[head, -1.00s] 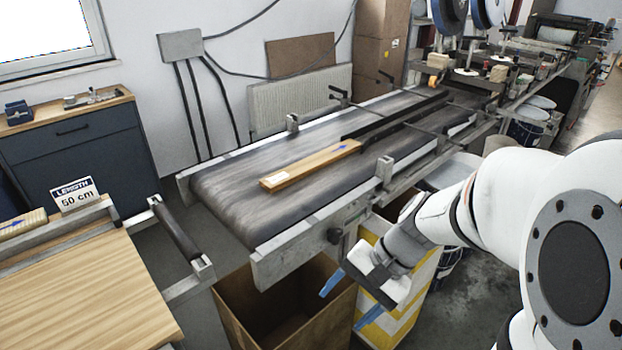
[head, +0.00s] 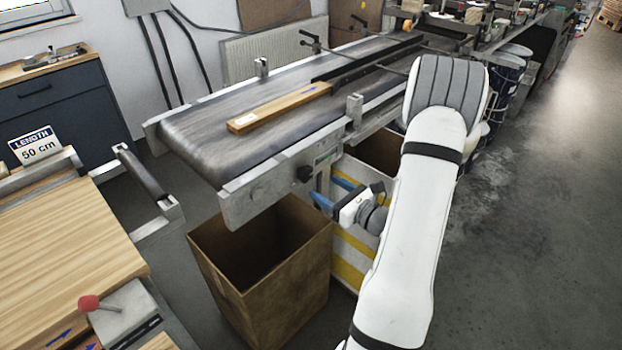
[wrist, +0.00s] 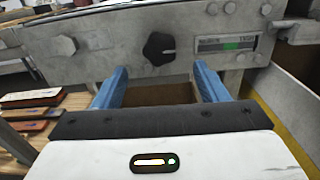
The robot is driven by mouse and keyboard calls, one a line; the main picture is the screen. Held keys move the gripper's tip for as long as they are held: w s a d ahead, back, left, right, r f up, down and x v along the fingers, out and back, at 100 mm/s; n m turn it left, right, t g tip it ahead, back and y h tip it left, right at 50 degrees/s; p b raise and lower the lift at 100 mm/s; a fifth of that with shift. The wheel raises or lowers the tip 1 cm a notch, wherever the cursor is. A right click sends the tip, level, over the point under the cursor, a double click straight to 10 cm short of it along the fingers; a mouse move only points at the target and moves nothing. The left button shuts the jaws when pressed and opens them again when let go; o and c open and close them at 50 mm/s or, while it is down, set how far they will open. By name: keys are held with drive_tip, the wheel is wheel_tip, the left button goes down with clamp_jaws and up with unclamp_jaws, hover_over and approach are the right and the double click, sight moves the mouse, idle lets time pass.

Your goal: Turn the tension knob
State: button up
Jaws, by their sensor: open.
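The tension knob (wrist: 158,48) is a black lobed knob on the grey side rail of the conveyor. In the head view the knob (head: 304,174) shows near the front corner of the rail. A small label plate with a green patch (wrist: 230,44) sits to the right of the knob in the wrist view. My gripper (wrist: 160,84) has two blue fingers spread wide apart, with nothing between them. The knob lies beyond the fingertips, between their lines, and looks apart from them. In the head view my gripper (head: 326,192) is just right of and below the knob.
A wooden board (head: 279,107) lies on the conveyor belt (head: 200,130). An open cardboard box (head: 252,285) stands below the rail. A yellow and white bin (head: 348,246) is behind my gripper. Open floor (head: 520,250) lies to the right.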

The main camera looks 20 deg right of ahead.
sight(308, 176)
drive_tip(key=x, duration=0.6)
drive_tip(key=shift+w, duration=0.3)
drive_tip(key=shift+c, duration=0.5)
